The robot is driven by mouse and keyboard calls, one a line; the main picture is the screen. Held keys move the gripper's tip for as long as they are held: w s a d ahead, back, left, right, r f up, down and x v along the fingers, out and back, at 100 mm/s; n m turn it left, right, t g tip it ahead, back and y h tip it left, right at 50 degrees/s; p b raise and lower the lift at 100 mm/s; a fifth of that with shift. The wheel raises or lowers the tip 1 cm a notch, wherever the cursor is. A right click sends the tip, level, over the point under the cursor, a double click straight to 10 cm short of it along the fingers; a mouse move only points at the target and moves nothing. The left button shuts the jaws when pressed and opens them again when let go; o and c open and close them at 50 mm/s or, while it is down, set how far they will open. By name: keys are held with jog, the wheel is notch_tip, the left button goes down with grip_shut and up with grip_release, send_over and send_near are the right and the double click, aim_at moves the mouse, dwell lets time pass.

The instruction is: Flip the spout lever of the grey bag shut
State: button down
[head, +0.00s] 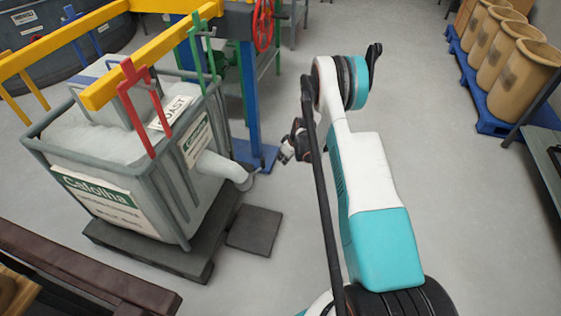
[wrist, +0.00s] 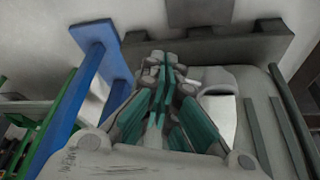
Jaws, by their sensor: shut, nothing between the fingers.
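The grey bag (head: 207,180) sits in a grey frame on the left in the head view, with a white label reading Cafolha on its front. Its pale spout (head: 226,168) sticks out of the right side and bends down. A small thin part at the spout's end (head: 252,172) may be the lever; it is too small to tell its position. My gripper (head: 285,157) is to the right of the spout, apart from it. In the wrist view my gripper (wrist: 163,65) is shut and empty, with a pale spout-like part (wrist: 217,90) to its right.
A blue post (head: 250,105) with a foot plate stands just behind the spout. A dark pallet (head: 190,252) lies under the bag, with a dark flat plate (head: 254,231) beside it. Brown drums (head: 522,80) stand on a blue pallet at right. The middle floor is clear.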

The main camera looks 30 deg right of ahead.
jog(key=shift+p+v, duration=0.5)
jog(key=shift+v, duration=1.45)
jog(key=shift+w+d, duration=0.1)
jog(key=s+a+r+m, duration=0.15)
jog(key=a+r, duration=0.25)
jog(key=r, duration=0.6)
jog(key=s+a+r+h, duration=0.1)
jog(key=s+a+r, duration=0.3)
jog(key=r, duration=0.7)
jog(key=s+a+r, duration=0.2)
jog(key=a+r, duration=0.3)
jog(key=r, duration=0.5)
jog(key=s+a+r+m+t, duration=0.1)
jog(key=s+a+r, duration=0.2)
jog(key=s+r, duration=0.35)
jog(key=s+a+r+m, duration=0.1)
jog(key=s+a+r, duration=0.35)
jog(key=s, duration=0.25)
jog(key=s+a+r+m+t, duration=0.1)
jog(key=s+r+t, duration=0.1)
jog(key=s, duration=1.2)
jog(key=shift+s+a+h, duration=0.2)
jog(key=shift+a+h, duration=0.1)
jog(key=shift+h, duration=0.1)
